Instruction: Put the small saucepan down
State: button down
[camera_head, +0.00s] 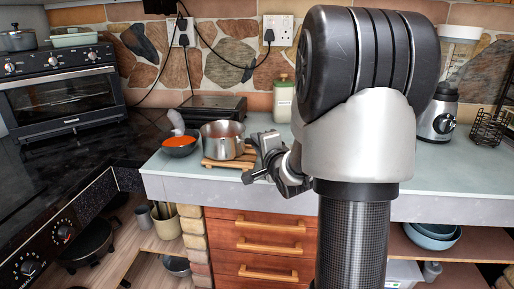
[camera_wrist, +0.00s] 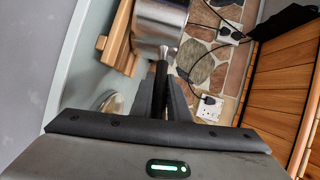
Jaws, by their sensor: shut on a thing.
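The small steel saucepan (camera_head: 222,142) is upright over a slatted wooden trivet (camera_head: 240,164) on the pale counter. I cannot tell whether its base touches the trivet. In the wrist view the saucepan (camera_wrist: 160,22) is cut off by the top edge, with the trivet (camera_wrist: 118,42) to its left. My gripper (camera_head: 261,158) comes in from the right at the handle's side. In the wrist view my gripper (camera_wrist: 163,98) is shut on the saucepan's dark handle. My arm hides part of the counter in the head view.
A dark bowl with orange contents (camera_head: 180,143) stands close left of the saucepan. Behind are a black flat appliance (camera_head: 212,107) and a pale green canister (camera_head: 284,101). A blender (camera_head: 440,115) stands at right. The counter's front edge (camera_head: 240,190) is close.

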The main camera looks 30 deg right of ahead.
jog(key=c, duration=1.7)
grip_release()
jog(key=shift+f, duration=0.25)
jog(key=shift+r, duration=0.15)
jog(key=shift+s, duration=0.3)
jog(key=s, duration=0.3)
jog(key=s+a+r, duration=0.1)
jog(key=s, duration=0.7)
jog(key=shift+s+a+r, duration=0.15)
jog(key=shift+a+r, duration=0.15)
jog(key=shift+a, duration=0.05)
